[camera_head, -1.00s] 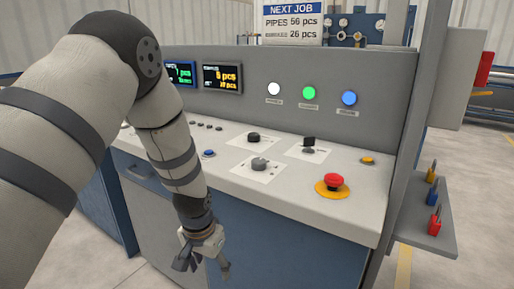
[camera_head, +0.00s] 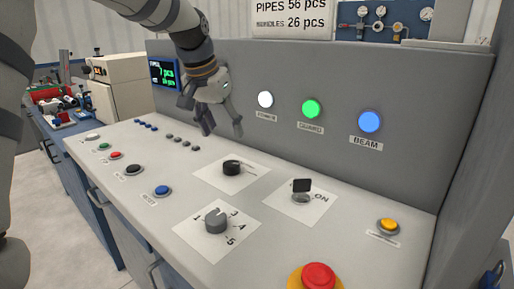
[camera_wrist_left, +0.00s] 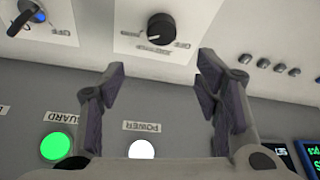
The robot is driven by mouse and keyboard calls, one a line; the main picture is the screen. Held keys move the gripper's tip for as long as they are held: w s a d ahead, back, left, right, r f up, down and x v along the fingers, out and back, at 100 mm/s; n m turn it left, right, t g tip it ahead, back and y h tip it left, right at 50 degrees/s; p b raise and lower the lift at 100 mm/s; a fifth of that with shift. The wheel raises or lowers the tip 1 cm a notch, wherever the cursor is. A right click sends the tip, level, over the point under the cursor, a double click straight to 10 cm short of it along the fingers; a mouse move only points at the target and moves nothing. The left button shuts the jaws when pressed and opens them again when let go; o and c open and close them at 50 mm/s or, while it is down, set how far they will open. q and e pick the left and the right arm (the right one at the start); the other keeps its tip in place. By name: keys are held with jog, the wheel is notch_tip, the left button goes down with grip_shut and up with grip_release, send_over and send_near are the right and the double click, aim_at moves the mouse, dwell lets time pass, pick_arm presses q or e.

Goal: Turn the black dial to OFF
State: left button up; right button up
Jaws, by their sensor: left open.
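The black dial (camera_head: 232,167) sits on a white label plate on the sloping console top. In the left wrist view the dial (camera_wrist_left: 161,27) shows at the top centre, with an upside-down OFF marking beside it and a pale mark on its rim. My left gripper (camera_head: 222,128) points down above and behind the dial, near the console's back panel. It is open and empty, with its fingers (camera_wrist_left: 162,68) apart and short of the dial in the wrist view. My right gripper is not in view.
A grey numbered knob (camera_head: 217,220), a key switch (camera_head: 302,189) marked ON and a red mushroom button (camera_head: 318,275) surround the dial. Small buttons line the left. White, green and blue lamps (camera_head: 370,122) are lit on the back panel.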

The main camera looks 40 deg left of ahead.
aim_at(231, 163)
pick_arm(q)
jog(key=x, duration=0.7)
jog(key=s+x, duration=0.1)
jog(key=x, duration=0.2)
jog(key=shift+w+f, duration=0.1)
jog(key=shift+f, duration=0.5)
jog(key=c, duration=1.2)
